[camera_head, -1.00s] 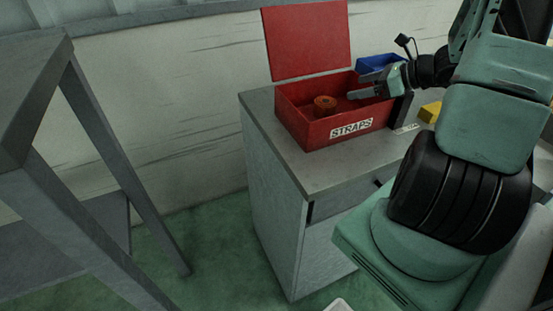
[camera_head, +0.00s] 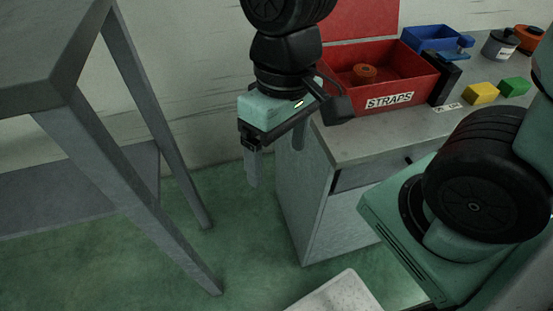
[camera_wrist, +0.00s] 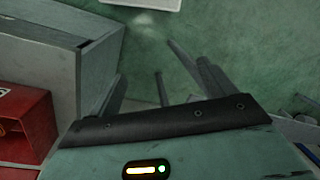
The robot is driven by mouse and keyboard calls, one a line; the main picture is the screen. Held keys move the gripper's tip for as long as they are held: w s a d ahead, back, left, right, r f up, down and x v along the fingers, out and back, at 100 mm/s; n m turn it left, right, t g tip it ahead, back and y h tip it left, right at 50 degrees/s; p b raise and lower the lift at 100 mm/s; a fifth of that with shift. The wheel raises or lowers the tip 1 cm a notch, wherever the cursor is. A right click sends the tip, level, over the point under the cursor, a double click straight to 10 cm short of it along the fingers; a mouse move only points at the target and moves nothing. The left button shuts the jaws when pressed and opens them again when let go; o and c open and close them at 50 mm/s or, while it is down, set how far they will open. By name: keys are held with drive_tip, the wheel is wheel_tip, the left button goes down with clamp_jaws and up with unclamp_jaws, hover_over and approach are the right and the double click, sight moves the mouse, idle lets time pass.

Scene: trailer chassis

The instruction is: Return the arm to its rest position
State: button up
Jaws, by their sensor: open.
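My gripper (camera_head: 276,166) hangs in the air left of the cabinet in the head view, its fingers apart, pointing down, with nothing between them. In the wrist view the fingers (camera_wrist: 158,90) also stand apart over the green floor. My arm reaches down into the top of the head view, and another part of it shows at the right. The red STRAPS box (camera_head: 385,95) stands with its lid up on the cabinet, behind and right of my gripper. An orange roll (camera_head: 365,72) lies inside it.
The grey cabinet (camera_head: 350,145) is close to my gripper's right. A grey metal table (camera_head: 60,50) stands at the left. A blue bin (camera_head: 425,38), yellow block (camera_head: 481,93) and green block (camera_head: 514,86) are on the cabinet. A pale flat object (camera_head: 340,294) is low in front.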

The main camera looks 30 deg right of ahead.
drive_tip(key=n, duration=0.1)
drive_tip(key=s+a+n, duration=0.1)
drive_tip(key=s+n+t, duration=0.1)
drive_tip(key=shift+s+a+r+n+h, duration=0.15)
drive_tip(key=shift+a+r+n+h, duration=0.15)
drive_tip(key=shift+a+n, duration=0.1)
